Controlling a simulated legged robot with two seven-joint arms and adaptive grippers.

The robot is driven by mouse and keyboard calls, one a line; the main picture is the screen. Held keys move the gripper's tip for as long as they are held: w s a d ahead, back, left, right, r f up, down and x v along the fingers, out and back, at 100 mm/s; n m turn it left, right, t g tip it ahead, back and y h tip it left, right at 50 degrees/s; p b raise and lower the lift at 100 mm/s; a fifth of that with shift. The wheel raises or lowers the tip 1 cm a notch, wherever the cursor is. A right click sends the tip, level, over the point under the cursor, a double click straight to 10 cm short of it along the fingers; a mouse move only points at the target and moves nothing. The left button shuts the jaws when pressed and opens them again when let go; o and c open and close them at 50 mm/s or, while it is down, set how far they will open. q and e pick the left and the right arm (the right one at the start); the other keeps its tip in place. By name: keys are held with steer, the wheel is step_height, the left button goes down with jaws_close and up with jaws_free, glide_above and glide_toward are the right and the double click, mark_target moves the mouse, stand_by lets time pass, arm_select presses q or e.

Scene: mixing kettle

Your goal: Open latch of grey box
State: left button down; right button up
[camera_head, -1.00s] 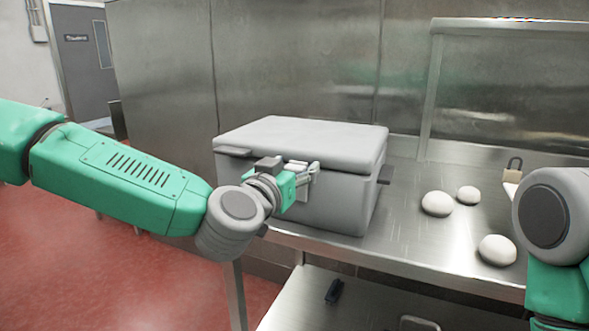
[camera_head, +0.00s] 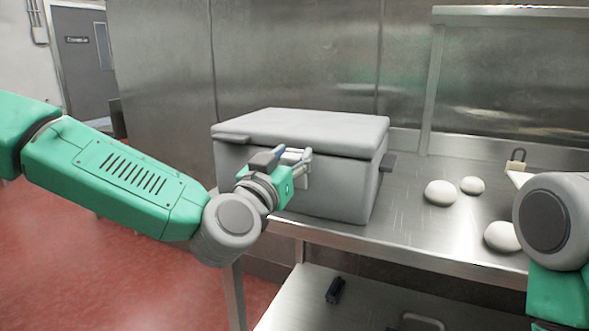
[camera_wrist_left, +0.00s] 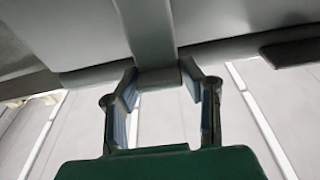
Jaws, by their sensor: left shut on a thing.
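The grey box (camera_head: 335,190) stands on the steel table in the head view, with its lid (camera_head: 310,130) down. My left gripper (camera_head: 296,160) is at the front face of the box, just under the lid edge. In the left wrist view its two fingers (camera_wrist_left: 160,85) are on either side of the latch (camera_wrist_left: 158,78), a grey strap on the box front, and it is shut on the latch's end. The latch is mostly hidden by the gripper in the head view. My right arm shows at the right edge, but its gripper is out of view.
Several white dough balls (camera_head: 441,193) lie on the steel table (camera_head: 400,235) right of the box. A pale tool with a brown handle (camera_head: 516,160) is partly hidden behind my right arm. A dark object (camera_head: 334,290) lies on the lower shelf (camera_head: 300,315).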

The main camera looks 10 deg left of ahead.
arm_select(q)
steer(key=shift+s+a+f+t+h+b, duration=0.2)
steer(key=shift+s+f+t+b, duration=0.45)
steer(key=shift+b, duration=1.05)
steer(key=shift+s+a+f+t+h+b, duration=0.1)
steer(key=shift+s+t+h+b, duration=0.2)
steer(key=shift+t+b, duration=1.05)
steer(key=shift+s+a+f+t+h+b, duration=0.15)
steer(key=shift+s+f+t+h+b, duration=0.25)
steer(key=shift+b, duration=1.65)
